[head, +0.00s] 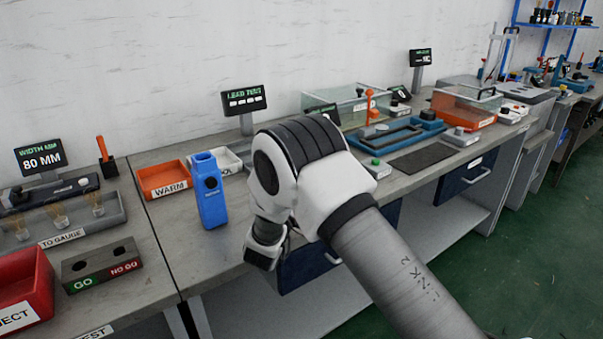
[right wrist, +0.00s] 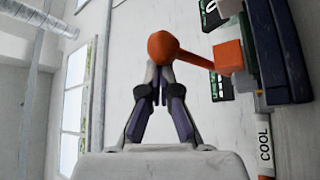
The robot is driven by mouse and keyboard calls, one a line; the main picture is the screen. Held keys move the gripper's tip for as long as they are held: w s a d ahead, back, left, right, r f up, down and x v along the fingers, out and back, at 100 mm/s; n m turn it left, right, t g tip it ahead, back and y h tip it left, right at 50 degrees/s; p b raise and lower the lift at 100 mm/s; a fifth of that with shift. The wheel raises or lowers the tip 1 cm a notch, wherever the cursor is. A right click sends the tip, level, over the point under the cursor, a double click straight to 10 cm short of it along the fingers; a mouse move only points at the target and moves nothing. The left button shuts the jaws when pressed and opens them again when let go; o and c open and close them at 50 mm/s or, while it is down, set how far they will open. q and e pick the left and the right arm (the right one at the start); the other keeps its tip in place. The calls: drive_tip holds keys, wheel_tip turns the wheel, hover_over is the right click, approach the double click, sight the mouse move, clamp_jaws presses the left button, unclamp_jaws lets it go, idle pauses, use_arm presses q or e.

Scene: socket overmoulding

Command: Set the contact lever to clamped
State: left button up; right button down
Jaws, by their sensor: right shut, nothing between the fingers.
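The contact lever (right wrist: 195,57) shows in the right wrist view as an orange rod with a round knob (right wrist: 162,47), rising from an orange block (right wrist: 229,57). That view is turned on its side, and the lever stands roughly upright in it. My right gripper (right wrist: 156,74) is shut and empty, its fingertips right at the knob. I cannot tell whether they touch it. In the head view my right arm hides its fingers and the spot in front of them. A lead test display (head: 244,99) stands behind the arm. My left gripper is not in view.
A blue holder (head: 209,190) stands left of my right arm, near an orange WARM tray (head: 163,180) and a white COOL tray (head: 229,161). Another orange upright handle (head: 368,97) stands by a blue fixture (head: 395,137) on the right.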

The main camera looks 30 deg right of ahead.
drive_tip(key=shift+s+f, duration=0.15)
drive_tip(key=shift+f, duration=0.15)
drive_tip(key=shift+a+f, duration=0.1)
drive_tip(key=shift+a, duration=0.05)
drive_tip(key=v, duration=0.7)
drive_tip(key=shift+s+a, duration=0.1)
idle(0.5)
